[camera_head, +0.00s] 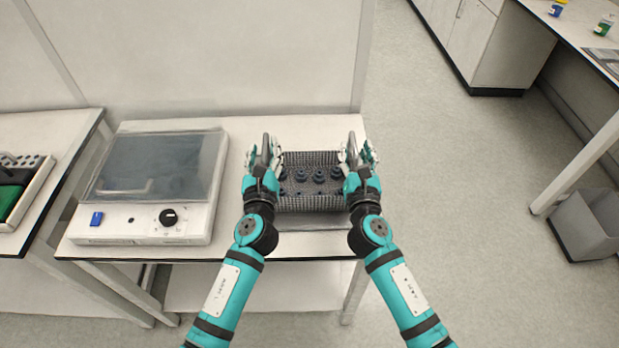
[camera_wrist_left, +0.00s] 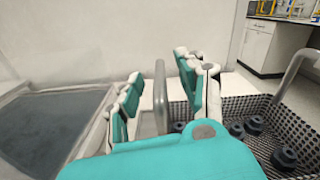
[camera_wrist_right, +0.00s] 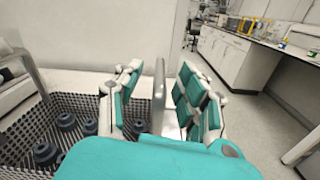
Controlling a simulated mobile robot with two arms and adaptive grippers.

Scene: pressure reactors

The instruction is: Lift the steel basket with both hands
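The steel basket (camera_head: 312,203) is a dark mesh box on the white table, holding several dark round-topped parts. Its left handle (camera_wrist_left: 160,97) and right handle (camera_wrist_right: 159,85) are upright grey loops at its two sides. My left gripper (camera_head: 262,156) is open, with its fingers on either side of the left handle and gaps visible in the left wrist view. My right gripper (camera_head: 358,156) is open around the right handle in the same way, with gaps visible in the right wrist view. The palms hide the lower parts of the handles in the wrist views.
A white device (camera_head: 140,222) with a dark clear lid, a blue switch and a black knob stands on the table left of the basket. A wall is behind. Open floor (camera_head: 450,200) lies to the right, with a grey bin (camera_head: 590,222) beyond it.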

